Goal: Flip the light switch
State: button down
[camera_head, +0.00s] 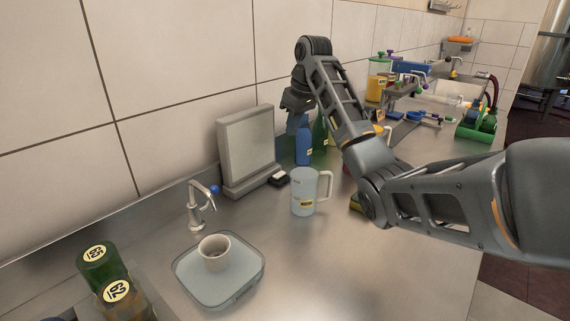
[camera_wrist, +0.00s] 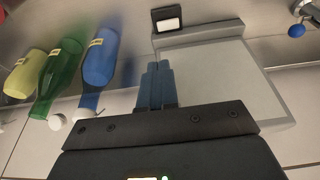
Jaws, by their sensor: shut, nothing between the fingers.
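A small black box with a white rocker, which looks like the light switch (camera_head: 279,179), lies on the steel counter. It is at the right foot of an upright grey panel (camera_head: 246,148) near the wall. The switch also shows at the top of the wrist view (camera_wrist: 168,20), ahead of the fingertips and apart from them. My gripper (camera_head: 297,122) is above the counter, right of the panel and higher than the switch. In the wrist view its fingers (camera_wrist: 158,66) are shut with nothing between them, over the panel's edge. I cannot tell which way the rocker is set.
A blue bottle (camera_head: 303,142) and a green bottle (camera_head: 320,132) stand close below and beside my gripper. A clear jug (camera_head: 306,191) stands in front of the switch. A tap (camera_head: 199,207) and a cup (camera_head: 215,252) on a tray are left.

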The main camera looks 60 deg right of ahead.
aim_at(280, 173)
jog(key=x, duration=0.4)
jog(key=p+x, duration=0.1)
jog(key=x, duration=0.4)
jog(key=s+x, duration=0.1)
jog(key=x, duration=0.3)
jog(key=shift+a+f, duration=0.1)
jog(key=shift+f, duration=0.2)
jog(key=shift+f+y, duration=0.25)
jog(key=shift+y, duration=0.05)
jog(key=shift+p, duration=0.35)
jog(key=shift+w+a+r+p, duration=0.1)
jog(key=shift+a+r+p, duration=0.25)
jog(key=shift+a+p, duration=0.35)
jog(key=shift+d, duration=0.1)
